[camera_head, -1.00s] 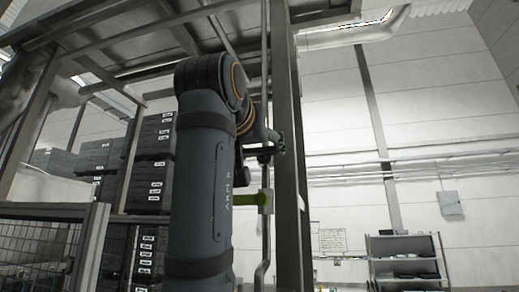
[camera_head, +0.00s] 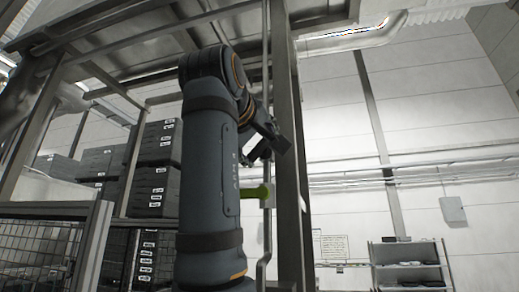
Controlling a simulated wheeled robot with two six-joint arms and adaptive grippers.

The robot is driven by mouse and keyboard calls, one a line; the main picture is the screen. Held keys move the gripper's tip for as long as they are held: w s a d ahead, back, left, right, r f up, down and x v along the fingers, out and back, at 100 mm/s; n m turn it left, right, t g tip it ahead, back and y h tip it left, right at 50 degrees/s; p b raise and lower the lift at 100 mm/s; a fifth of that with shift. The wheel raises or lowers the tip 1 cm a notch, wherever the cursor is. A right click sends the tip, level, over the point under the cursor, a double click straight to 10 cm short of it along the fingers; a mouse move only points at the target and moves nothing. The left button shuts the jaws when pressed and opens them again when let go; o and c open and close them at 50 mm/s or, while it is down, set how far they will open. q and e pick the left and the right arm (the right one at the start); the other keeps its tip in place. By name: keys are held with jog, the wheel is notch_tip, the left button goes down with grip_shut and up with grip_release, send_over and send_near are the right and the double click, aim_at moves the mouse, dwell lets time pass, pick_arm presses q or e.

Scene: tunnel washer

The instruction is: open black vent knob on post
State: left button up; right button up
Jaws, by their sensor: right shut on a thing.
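My right gripper (camera_head: 274,146) is up beside the grey steel post (camera_head: 288,110), at the end of my raised dark arm. It is tilted and shut, with its fingers partly lost against the dark wrist and post. The black vent knob cannot be made out separately; it is hidden at the gripper, which is shut on it. My left gripper is out of view.
A yellow-green handle (camera_head: 256,192) sticks out just below my right gripper, near a thin vertical pipe (camera_head: 265,240) along the post. Stacked dark crates (camera_head: 152,190) stand at left behind a mesh fence (camera_head: 35,245). A shelf rack (camera_head: 408,262) stands far right.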

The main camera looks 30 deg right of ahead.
jog(key=n, duration=0.2)
jog(key=n+b, duration=0.1)
jog(key=n, duration=0.1)
jog(key=shift+f+n, duration=0.2)
jog(key=shift+n, duration=0.1)
jog(key=shift+n+b, duration=0.75)
jog(key=shift+n, duration=1.15)
jog(key=o, duration=1.2)
jog(key=shift+w, duration=0.1)
jog(key=shift+c, duration=0.2)
